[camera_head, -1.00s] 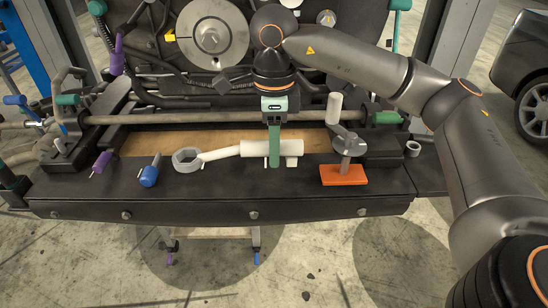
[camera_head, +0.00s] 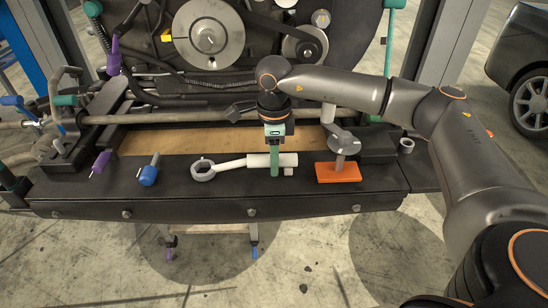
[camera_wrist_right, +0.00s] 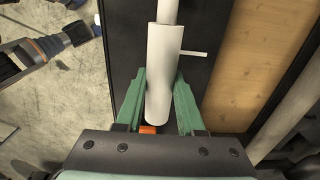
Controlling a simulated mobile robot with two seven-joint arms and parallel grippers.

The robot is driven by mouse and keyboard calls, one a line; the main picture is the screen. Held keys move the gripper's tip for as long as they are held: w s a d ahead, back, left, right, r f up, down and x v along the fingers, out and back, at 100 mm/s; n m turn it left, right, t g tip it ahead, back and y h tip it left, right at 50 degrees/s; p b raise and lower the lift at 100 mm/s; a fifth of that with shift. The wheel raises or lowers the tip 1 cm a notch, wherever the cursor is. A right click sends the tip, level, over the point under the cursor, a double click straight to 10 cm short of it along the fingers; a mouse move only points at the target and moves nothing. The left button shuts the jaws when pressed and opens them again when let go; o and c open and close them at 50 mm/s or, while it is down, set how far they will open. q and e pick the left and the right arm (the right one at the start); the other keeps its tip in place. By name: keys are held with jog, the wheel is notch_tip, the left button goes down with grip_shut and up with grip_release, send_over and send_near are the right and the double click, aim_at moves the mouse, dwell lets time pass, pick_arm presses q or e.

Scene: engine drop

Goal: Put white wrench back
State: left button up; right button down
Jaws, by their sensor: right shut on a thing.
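The white wrench (camera_head: 230,166) lies lengthwise left to right over the black front ledge, its grey ring head at the left and its thick handle at the right. My right gripper (camera_head: 275,172) comes down from above and is shut on the thick handle. In the right wrist view the white handle (camera_wrist_right: 165,60) sits between the two green fingers of the gripper (camera_wrist_right: 160,88). I cannot tell for sure whether the wrench touches the ledge. My left gripper is not in view.
On the black ledge (camera_head: 225,198), a blue-handled tool (camera_head: 148,175) and a purple one (camera_head: 101,162) stand left of the wrench. An orange block (camera_head: 337,174) with a grey-headed tool stands to the right. A wooden tray (camera_head: 200,140) and the engine (camera_head: 210,40) are behind.

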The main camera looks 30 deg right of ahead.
jog(key=shift+f, duration=0.15)
jog(key=c, duration=0.5)
grip_release()
